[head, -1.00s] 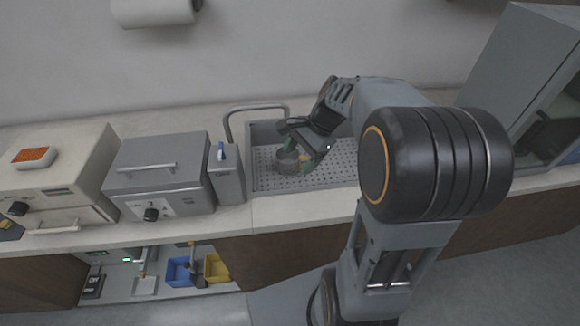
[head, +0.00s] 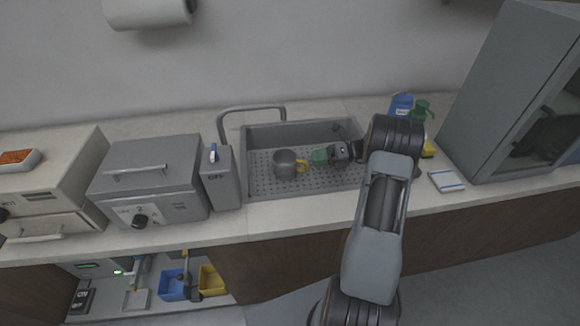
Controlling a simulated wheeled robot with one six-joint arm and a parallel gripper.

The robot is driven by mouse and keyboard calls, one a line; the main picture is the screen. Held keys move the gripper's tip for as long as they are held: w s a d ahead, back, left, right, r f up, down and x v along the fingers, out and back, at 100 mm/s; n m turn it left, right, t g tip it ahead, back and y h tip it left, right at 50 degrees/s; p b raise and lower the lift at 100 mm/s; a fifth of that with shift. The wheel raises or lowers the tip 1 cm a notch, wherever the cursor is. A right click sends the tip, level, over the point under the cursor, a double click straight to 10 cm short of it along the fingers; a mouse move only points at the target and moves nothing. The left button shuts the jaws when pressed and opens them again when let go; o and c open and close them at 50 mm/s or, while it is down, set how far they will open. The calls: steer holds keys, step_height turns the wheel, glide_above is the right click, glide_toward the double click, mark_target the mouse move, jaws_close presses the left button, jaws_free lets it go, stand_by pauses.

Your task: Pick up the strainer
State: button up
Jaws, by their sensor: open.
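A round grey cup-shaped vessel (head: 285,163) with a yellow-orange handle stands in the sink basin, left of its middle. It is the only thing I see that could be the strainer; any mesh is too small to tell. My gripper (head: 319,157), with green fingertips, is over the basin just right of the handle. It is open and holds nothing. I cannot tell if a fingertip touches the handle.
The grey sink (head: 262,133) has a perforated floor and raised walls. A bent faucet pipe (head: 252,108) rises at its back left. Right are a blue container (head: 401,105), a green bottle (head: 422,108) and a tall grey cabinet (head: 510,85).

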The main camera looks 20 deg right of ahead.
mark_target(303, 162)
steer(key=shift+p+x, duration=0.35)
steer(key=shift+x, duration=2.25)
steer(key=shift+f, duration=0.1)
steer(key=c, duration=0.9)
steer(key=shift+c, duration=0.2)
